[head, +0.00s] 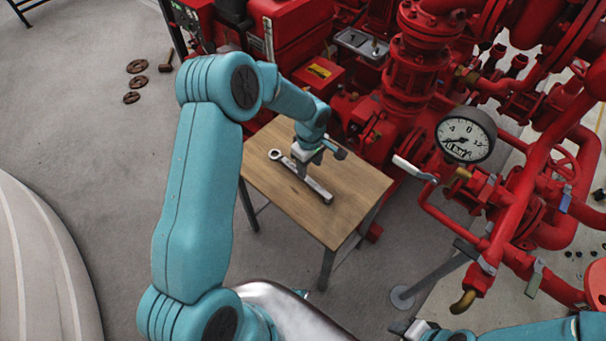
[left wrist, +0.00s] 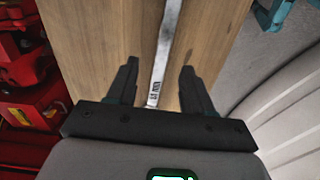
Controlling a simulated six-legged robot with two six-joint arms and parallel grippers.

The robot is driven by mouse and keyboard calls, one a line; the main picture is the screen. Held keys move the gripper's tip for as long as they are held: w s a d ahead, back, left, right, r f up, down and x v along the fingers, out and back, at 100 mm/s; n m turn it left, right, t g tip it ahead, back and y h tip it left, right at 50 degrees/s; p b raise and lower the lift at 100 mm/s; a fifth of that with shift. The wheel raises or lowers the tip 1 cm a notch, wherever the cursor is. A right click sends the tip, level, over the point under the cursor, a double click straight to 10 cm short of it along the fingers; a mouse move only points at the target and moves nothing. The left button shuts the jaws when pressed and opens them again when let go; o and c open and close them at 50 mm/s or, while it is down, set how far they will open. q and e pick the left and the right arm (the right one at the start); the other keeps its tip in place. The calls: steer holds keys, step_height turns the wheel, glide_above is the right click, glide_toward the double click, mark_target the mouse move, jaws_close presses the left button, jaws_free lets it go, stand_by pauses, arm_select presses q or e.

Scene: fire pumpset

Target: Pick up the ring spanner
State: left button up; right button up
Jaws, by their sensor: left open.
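The ring spanner (head: 286,163) is a long silver tool lying on the wooden table top, its ring end towards the back left. My left gripper (head: 303,164) is just above the middle of the spanner. In the left wrist view the spanner shaft (left wrist: 164,52) runs between the two dark, parted fingers of this gripper (left wrist: 160,72), with a gap on each side. The ring end is out of that view. My right gripper (head: 413,328) shows only partly at the bottom edge of the head view, and its jaws are not clear.
The small wooden table (head: 345,190) has bare top around the spanner. Red pump pipework (head: 415,80) with a pressure gauge (head: 466,135) stands close behind and right. Rusty round parts (head: 136,82) lie on the floor at left.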

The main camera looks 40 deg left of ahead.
mark_target(308, 179)
arm_select(q)
steer(key=shift+s+f, duration=0.25)
steer(key=shift+f, duration=3)
jaws_close()
